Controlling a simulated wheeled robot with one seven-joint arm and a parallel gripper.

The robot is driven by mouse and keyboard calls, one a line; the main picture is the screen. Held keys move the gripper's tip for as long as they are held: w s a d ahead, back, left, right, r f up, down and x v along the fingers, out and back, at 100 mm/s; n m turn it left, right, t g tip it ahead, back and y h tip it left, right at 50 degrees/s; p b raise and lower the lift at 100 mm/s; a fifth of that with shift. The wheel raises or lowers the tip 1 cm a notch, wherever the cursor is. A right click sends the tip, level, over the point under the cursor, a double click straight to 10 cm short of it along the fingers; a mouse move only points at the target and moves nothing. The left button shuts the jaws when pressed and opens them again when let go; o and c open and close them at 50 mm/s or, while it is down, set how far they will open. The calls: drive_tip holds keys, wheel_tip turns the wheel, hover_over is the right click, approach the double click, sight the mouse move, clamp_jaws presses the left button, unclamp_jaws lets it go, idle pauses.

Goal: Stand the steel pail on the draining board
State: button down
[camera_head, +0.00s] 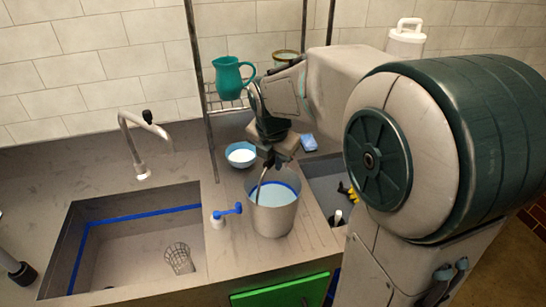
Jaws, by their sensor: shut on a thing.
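The steel pail (273,219) is a grey metal bucket, upright, with a pale blue inside and a darker blue line around it. It is over the ribbed draining board (312,232) between the two sinks; I cannot tell whether its base touches the board. My gripper (265,168) comes down from above at the pail's back left rim. It is shut on the pail, at the rim or handle; the exact grip is partly hidden by the fingers.
The left sink (130,240) holds a wire basket (179,258). The right sink (325,181) is partly hidden by my arm. A teal jug (230,78) stands on a rack.

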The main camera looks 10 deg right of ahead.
drive_tip(key=c, duration=1.3)
unclamp_jaws()
drive_tip(key=shift+s, duration=0.1)
drive_tip(key=shift+r, duration=0.35)
drive_tip(key=d+v, duration=0.1)
drive_tip(key=v, duration=1)
drive_tip(key=shift+s+d+f+m+y, duration=0.15)
drive_tip(key=shift+s+f+m, duration=2.2)
drive_tip(key=shift+m, duration=2.1)
drive_tip(key=shift+s+d+f+m+y, duration=0.15)
drive_tip(key=shift+s+f+m, duration=1.4)
drive_tip(key=shift+s+m, duration=2.25)
drive_tip(key=shift+s+a+f+m+y, duration=0.15)
drive_tip(key=shift+s+f+m, duration=1.85)
drive_tip(key=shift+m, duration=3.15)
drive_tip(key=shift+d, duration=0.1)
